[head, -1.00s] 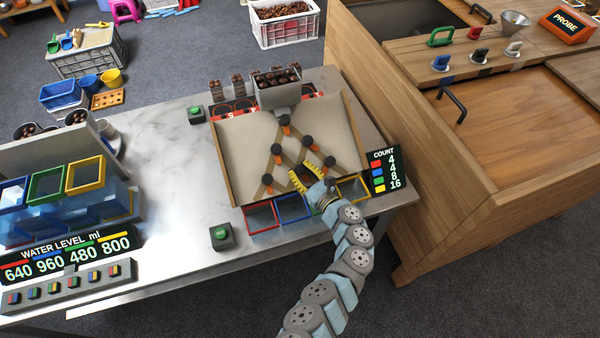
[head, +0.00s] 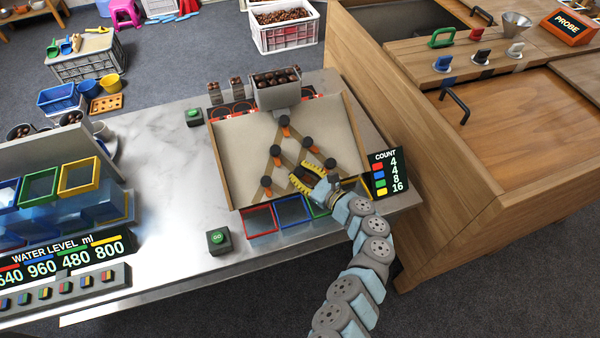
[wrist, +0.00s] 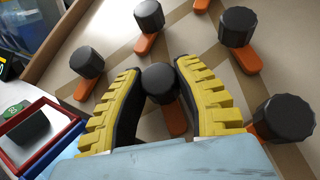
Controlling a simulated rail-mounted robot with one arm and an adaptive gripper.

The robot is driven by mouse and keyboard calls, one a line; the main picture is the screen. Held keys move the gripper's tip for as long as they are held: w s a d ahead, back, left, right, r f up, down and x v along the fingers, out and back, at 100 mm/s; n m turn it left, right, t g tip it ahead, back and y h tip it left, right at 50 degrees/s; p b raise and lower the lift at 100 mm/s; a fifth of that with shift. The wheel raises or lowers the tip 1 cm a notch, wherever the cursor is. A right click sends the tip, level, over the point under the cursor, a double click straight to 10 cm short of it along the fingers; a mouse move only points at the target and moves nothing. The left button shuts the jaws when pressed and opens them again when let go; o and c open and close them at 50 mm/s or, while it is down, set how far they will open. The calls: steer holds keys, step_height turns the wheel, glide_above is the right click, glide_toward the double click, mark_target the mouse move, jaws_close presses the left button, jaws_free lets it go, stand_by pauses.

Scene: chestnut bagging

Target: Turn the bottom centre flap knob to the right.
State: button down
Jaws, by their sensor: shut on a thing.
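The bottom centre flap knob (wrist: 160,80) is a black round knob with an orange pointer, which shows between my fingers in the wrist view. My gripper (head: 298,170) is at the lower middle of the sloped board (head: 235,150), and its yellow ridged fingers (wrist: 158,92) stand on both sides of this knob, shut on it. In the head view the fingers mostly hide the knob. The bottom left knob (head: 266,182) and bottom right knob (head: 330,165) stand to either side, apart from my fingers.
More black knobs sit higher on the board, such as the top knob (head: 284,121). A hopper of chestnuts (head: 278,92) is above. Red (head: 260,220) and blue (head: 293,210) bins line the lower edge. A count sign (head: 387,173) stands close by on the right.

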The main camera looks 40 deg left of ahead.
steer(key=c, duration=0.7)
jaws_free()
steer(key=shift+a, duration=0.15)
steer(key=shift+d, duration=0.2)
steer(key=shift+d+r, duration=0.1)
steer(key=shift+d, duration=0.45)
steer(key=d, duration=1)
steer(key=shift+s+d+r, duration=0.15)
steer(key=shift+d+r, duration=0.15)
steer(key=shift+d, duration=0.05)
